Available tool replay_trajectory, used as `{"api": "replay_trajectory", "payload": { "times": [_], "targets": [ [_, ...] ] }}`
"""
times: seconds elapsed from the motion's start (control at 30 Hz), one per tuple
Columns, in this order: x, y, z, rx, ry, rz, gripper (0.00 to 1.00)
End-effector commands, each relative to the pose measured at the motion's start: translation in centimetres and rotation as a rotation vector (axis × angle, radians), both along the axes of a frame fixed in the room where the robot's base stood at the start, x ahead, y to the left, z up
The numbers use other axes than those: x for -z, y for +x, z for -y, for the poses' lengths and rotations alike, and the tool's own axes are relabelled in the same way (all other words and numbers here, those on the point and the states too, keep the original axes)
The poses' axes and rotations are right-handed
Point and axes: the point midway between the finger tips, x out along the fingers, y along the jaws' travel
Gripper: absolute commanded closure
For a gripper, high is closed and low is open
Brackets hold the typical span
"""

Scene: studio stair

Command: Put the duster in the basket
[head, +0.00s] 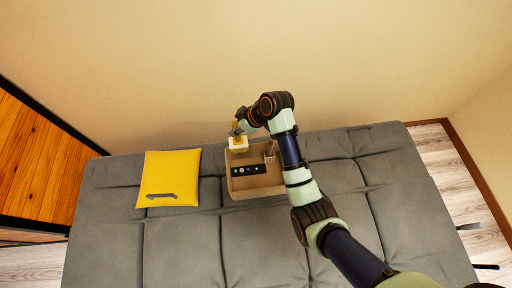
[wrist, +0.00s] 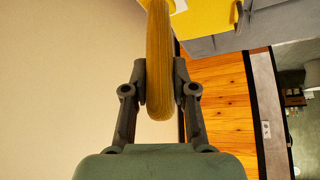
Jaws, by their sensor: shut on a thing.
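The duster (head: 238,144) has a whitish block-shaped head and a yellow-brown wooden handle. My gripper (head: 239,128) is shut on the handle, and the head hangs below it. In the wrist view the handle (wrist: 158,50) runs between the two dark fingers (wrist: 160,85); the duster's head is not clearly visible there. The beige basket (head: 232,185) sits on the grey sofa. The duster shows at the basket's back left corner, overlapping its rim in the head view; I cannot tell its exact height.
A dark remote (head: 248,170) and a small pale item (head: 270,152) are in the basket. The wall (head: 150,75) rises close behind.

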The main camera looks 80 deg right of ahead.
Motion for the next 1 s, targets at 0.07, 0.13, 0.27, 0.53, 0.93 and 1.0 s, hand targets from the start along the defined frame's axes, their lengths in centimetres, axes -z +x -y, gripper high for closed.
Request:
{"api": "replay_trajectory", "payload": {
  "times": [0.07,0.13,0.27,0.53,0.93,1.0],
  "targets": [
    [2.5,-0.1,-0.1,0.001,0.006,-0.003,1.0],
    [4.9,-0.1,-0.1,0.001,0.007,-0.004,1.0],
    [9.1,-0.1,-0.1,0.002,0.007,-0.003,1.0],
    [15.0,0.0,-0.1,0.003,0.003,-0.002,1.0],
    [18.9,-0.1,-0.1,0.003,0.005,-0.003,1.0],
    [19.7,-0.1,-0.1,0.002,0.004,-0.003,1.0]
  ]
}}
